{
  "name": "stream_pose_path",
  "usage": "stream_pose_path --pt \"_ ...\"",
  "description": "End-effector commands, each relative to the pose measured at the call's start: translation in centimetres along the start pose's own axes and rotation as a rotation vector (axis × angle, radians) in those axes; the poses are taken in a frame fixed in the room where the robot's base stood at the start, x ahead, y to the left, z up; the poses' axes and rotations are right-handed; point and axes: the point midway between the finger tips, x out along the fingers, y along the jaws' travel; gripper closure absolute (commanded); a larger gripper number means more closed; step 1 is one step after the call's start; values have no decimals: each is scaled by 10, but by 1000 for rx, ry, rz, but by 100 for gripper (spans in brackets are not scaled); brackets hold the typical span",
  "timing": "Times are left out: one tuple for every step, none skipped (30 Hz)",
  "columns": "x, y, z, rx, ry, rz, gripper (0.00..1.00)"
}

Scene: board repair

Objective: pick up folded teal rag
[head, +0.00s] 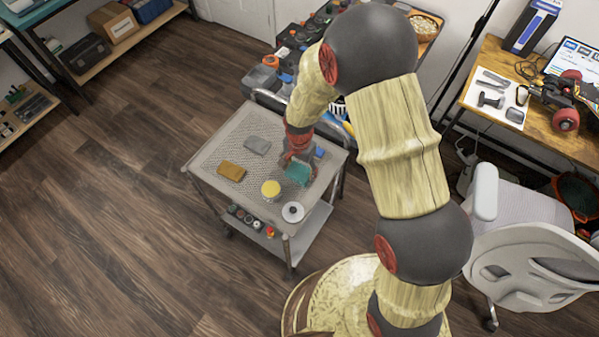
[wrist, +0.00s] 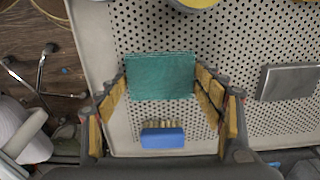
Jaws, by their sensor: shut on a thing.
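The folded teal rag (wrist: 161,76) lies flat-sided between the fingertips of my gripper (wrist: 160,86) in the wrist view. The fingers touch its left and right edges, so the gripper is shut on it. In the head view the teal rag (head: 298,174) shows at the right part of the grey perforated cart top (head: 217,150), below my gripper (head: 297,164). I cannot tell whether it is clear of the surface.
A blue brush (wrist: 162,138) lies close to my gripper. A grey block (head: 257,145), a brown block (head: 231,171), a yellow round item (head: 270,190) and a white disc (head: 293,212) sit on the cart. A white chair (head: 530,260) stands at right.

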Motion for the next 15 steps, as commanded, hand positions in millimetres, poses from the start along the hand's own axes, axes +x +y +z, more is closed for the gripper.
stream_pose_path --pt "0 0 0 0 0 0 50" --pt "0 0 0 0 0 0 50" --pt "0 0 0 0 0 0 50" --pt "-1 0 0 0 0 0 50" --pt "-2 0 0 0 0 0 50" --pt "-3 0 0 0 0 -1 50" --pt "-5 0 0 0 1 -1 50" --pt "-7 0 0 0 1 -1 50" --pt "-10 0 0 0 1 -2 50" --pt "-14 -1 0 0 1 -2 50" --pt "-17 0 0 0 1 -2 50" --pt "-23 -1 0 0 1 -2 50" --pt "-28 -1 0 0 1 -2 50" --pt "-33 -1 -1 0 2 -3 50" --pt "-39 2 2 0 2 -2 50"
